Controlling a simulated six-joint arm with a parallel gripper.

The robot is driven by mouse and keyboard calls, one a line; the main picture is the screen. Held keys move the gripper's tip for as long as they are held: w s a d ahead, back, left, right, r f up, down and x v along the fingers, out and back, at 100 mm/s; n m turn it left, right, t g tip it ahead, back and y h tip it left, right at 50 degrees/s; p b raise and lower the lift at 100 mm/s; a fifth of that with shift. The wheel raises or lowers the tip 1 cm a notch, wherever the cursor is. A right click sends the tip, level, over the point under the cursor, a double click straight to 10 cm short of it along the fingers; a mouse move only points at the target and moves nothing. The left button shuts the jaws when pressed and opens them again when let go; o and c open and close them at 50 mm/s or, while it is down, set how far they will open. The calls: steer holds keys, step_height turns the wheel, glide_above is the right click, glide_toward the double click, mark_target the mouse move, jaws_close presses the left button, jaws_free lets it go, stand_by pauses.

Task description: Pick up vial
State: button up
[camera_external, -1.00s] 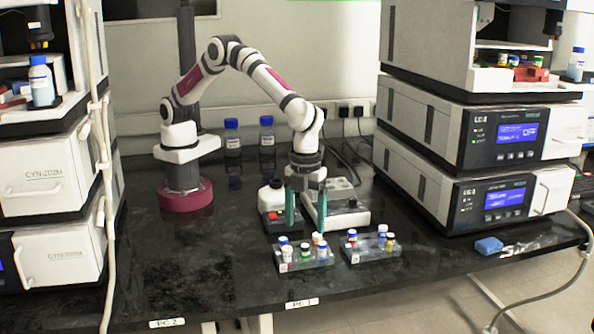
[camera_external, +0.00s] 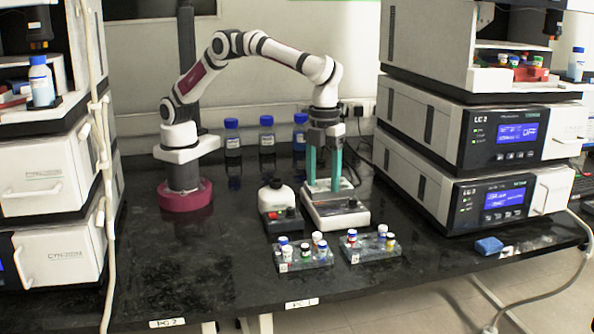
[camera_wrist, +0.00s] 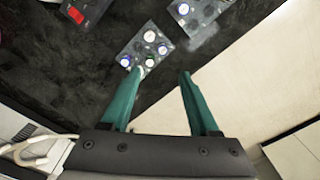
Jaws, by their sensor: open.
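My gripper (camera_external: 323,187) points down with two teal fingers apart and nothing between them. The left rack (camera_external: 320,262) holds several capped vials: a blue-capped one (camera_external: 283,241), a green-capped one (camera_external: 305,250), a white-capped one (camera_external: 287,254) and others. In the wrist view, my open fingers (camera_wrist: 161,73) lie just below a rack (camera_wrist: 137,46) of vials. Which vial is meant cannot be told.
Blue-capped bottles (camera_external: 232,137) stand at the back. Stacked instruments (camera_external: 500,200) are at right. The counter left of the racks is clear.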

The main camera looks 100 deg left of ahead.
mark_target(338, 237)
steer(key=f, duration=1.5)
steer(key=shift+w+d+f, duration=0.2)
steer(key=shift+w+d, duration=0.15)
jaws_close()
